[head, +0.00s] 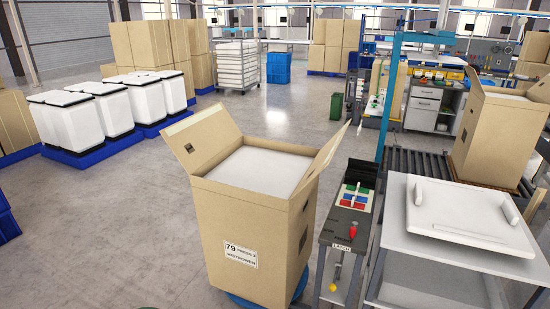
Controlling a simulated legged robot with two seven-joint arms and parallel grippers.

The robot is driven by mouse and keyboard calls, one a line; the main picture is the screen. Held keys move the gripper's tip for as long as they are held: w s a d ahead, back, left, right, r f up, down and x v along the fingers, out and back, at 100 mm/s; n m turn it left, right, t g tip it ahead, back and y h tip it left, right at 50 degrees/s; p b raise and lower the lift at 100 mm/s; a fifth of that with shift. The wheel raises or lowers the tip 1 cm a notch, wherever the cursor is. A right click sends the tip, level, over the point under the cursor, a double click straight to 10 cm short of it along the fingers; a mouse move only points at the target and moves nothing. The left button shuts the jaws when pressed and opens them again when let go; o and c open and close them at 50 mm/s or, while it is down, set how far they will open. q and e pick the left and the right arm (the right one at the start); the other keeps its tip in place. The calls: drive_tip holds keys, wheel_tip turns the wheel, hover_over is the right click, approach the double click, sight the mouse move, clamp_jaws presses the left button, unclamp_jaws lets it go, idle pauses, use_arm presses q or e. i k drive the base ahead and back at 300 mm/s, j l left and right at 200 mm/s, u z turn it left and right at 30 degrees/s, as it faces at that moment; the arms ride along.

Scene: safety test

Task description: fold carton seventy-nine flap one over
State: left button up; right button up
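Carton seventy-nine (245,235) stands upright in front of me on a blue round base (262,299), with a printed 79 label (241,255) on its near side. Its top is open and a flat white surface (262,168) fills the inside just below the rim. A left flap (202,138) stands up and leans outward. A right flap (322,160) also stands up, leaning outward to the right. Neither of my grippers shows in the head view.
A narrow dark bench (345,222) with a red knob and coloured pieces stands close to the carton's right. A white table (425,250) holding a white panel (456,211) is farther right. Another open carton (499,130) stands on rollers behind it.

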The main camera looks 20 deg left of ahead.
sight(195, 140)
drive_tip(key=i+j, duration=0.15)
drive_tip(key=j, duration=0.4)
drive_tip(key=i+j+z, duration=0.1)
drive_tip(key=j, duration=0.4)
drive_tip(key=i+j+z, duration=0.1)
drive_tip(key=j, duration=0.45)
drive_tip(key=i+j, duration=0.15)
drive_tip(key=j, duration=0.4)
drive_tip(key=i+j+z, duration=0.1)
drive_tip(key=j, duration=0.45)
